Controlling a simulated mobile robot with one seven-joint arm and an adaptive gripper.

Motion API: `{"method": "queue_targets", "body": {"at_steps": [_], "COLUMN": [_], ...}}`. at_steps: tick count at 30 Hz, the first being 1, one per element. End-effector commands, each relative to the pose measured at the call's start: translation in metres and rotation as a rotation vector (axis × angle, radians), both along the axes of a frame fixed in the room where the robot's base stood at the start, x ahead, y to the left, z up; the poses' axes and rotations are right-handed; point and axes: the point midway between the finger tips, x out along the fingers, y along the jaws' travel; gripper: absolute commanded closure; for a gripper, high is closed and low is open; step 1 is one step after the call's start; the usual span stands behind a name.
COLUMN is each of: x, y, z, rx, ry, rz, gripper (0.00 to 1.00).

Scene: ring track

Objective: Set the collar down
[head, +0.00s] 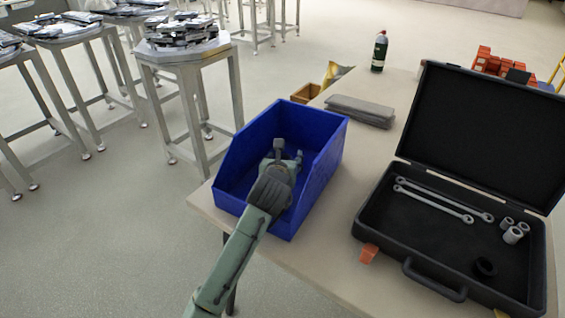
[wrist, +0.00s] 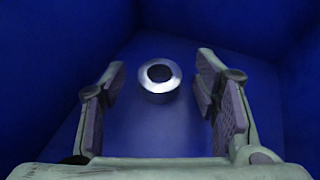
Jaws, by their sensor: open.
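The collar, a shiny silver ring with a dark hole (wrist: 160,76), rests on the floor of the blue bin (head: 227,178). In the wrist view it lies ahead of my gripper (wrist: 160,95), roughly centred between the two spread fingers and touching neither. In the head view my gripper (head: 288,155) reaches down into the blue bin from the front. My arm hides part of the bin there, and the collar cannot be seen in that view.
The bin stands at the table's left end. An open black toolbox (head: 420,225) with wrenches and sockets is to its right. Metal stools (head: 190,85) stand left.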

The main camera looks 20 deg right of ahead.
Motion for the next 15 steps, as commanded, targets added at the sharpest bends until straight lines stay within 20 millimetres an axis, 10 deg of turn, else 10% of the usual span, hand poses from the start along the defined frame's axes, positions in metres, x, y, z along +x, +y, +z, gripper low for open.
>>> {"method": "queue_targets", "body": {"at_steps": [15], "x": [-0.08], "y": [0.039], "z": [0.035], "rx": [0.001], "ry": [-0.006], "rz": [0.001], "gripper": [0.44]}}
